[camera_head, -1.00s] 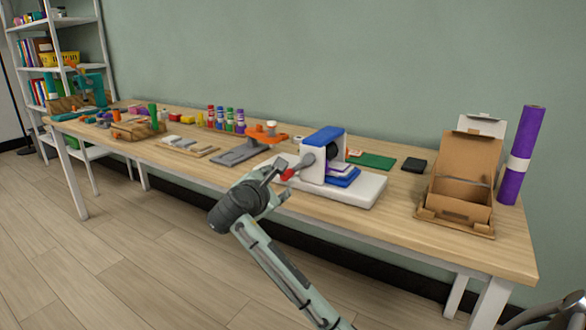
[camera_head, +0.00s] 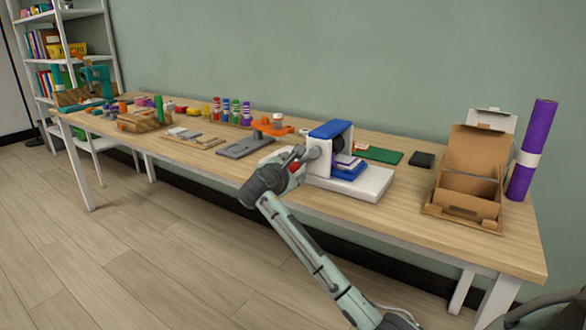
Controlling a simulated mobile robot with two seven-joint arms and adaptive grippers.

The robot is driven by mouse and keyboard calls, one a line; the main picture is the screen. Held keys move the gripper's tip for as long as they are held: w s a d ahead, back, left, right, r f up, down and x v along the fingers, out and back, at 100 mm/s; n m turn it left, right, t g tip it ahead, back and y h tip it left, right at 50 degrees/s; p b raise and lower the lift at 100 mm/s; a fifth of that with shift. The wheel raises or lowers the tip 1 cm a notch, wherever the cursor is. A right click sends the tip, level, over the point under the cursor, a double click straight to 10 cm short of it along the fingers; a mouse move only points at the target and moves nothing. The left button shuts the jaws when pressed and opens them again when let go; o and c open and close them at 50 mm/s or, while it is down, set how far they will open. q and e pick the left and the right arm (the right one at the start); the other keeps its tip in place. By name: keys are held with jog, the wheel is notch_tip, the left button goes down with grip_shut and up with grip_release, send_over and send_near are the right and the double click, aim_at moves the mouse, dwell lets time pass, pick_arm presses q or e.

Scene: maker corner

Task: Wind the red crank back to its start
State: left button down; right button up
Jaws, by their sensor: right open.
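The white machine with the blue top (camera_head: 331,130) stands on the wooden table, right of the picture's middle. Its crank shows as a grey hub (camera_head: 312,153) on its left side and a small red handle (camera_head: 294,168), mostly hidden by my gripper. My right gripper (camera_head: 297,157) is open at the red handle, with its fingers over or beside it. I cannot tell whether they touch it. My left gripper is not in view.
An open cardboard box (camera_head: 467,185) and a purple roll (camera_head: 532,150) stand at the right. Bare tabletop lies between.

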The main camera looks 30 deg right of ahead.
jog(key=shift+c, duration=0.5)
grip_shut()
